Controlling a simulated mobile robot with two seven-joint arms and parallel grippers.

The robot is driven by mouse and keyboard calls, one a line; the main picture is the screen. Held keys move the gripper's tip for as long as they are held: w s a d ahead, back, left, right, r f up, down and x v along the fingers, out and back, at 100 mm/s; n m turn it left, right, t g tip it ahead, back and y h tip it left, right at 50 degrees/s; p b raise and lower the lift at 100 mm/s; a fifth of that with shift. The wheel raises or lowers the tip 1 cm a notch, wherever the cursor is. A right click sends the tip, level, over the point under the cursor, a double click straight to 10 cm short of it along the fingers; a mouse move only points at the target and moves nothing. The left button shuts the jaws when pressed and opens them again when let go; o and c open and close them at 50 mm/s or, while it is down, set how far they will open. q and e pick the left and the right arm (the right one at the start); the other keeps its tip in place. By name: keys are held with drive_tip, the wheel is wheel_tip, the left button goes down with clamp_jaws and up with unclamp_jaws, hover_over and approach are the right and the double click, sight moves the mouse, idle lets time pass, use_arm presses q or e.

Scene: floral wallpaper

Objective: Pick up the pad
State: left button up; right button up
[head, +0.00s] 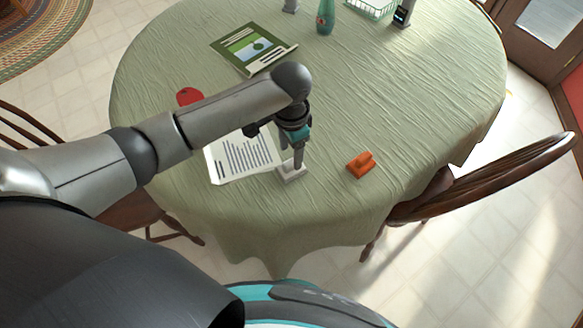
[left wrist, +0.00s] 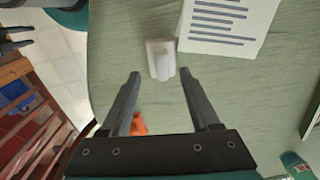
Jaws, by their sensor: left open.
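A small whitish pad with a raised grip (head: 291,172) lies on the green tablecloth by the lower right corner of a printed sheet. It shows in the left wrist view (left wrist: 160,60) just past the fingertips, centred between them. An orange block of similar shape (head: 361,165) lies to its right; in the left wrist view it is partly hidden behind a finger (left wrist: 138,125). My left gripper (head: 297,166) points down over the whitish pad, open and empty, also seen in the left wrist view (left wrist: 160,73). The frames do not show a grip on anything.
The printed white sheet (head: 240,156) lies left of the gripper, partly under my arm. A red item (head: 188,96), a green booklet (head: 250,48), a teal bottle (head: 325,17) and a wire basket (head: 371,8) are farther back. Chairs (head: 480,185) flank the table. The table's right side is clear.

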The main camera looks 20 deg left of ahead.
sight(291, 161)
use_arm(q)
drive_tip(key=f+b, duration=0.1)
drive_tip(key=f, duration=0.4)
drive_tip(key=shift+w+b, duration=0.2)
drive_tip(key=shift+b, duration=0.2)
drive_tip(key=shift+f, duration=0.25)
use_arm(e)
drive_tip(key=shift+w+f, duration=0.5)
drive_tip(key=shift+f, duration=0.4)
use_arm(q)
clamp_jaws()
use_arm(e)
drive_tip(key=shift+s, duration=0.1)
